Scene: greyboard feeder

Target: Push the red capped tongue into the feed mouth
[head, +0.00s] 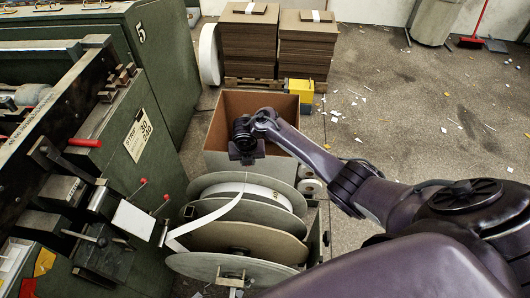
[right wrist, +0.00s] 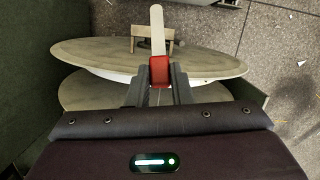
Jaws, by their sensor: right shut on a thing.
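My right gripper (right wrist: 160,82) is shut on the red cap (right wrist: 159,70) of the tongue. The pale, flat tongue (right wrist: 157,30) sticks out beyond the fingertips, above the rim of a large reel in that view. In the head view my right gripper (head: 243,152) hangs over the open cardboard box behind the reels. The tongue cannot be made out there. A white strip (head: 205,222) runs from the reels to the green machine (head: 155,115) on the left. I cannot clearly tell the feed mouth apart on the machine. My left gripper is out of view.
Large grey reels (head: 235,236) stand close beside the machine, in front of the cardboard box (head: 222,105). Red-tipped levers (head: 140,183) stick out of the machine. Stacked brown board (head: 248,42) stands at the back. Open floor with scraps lies to the right.

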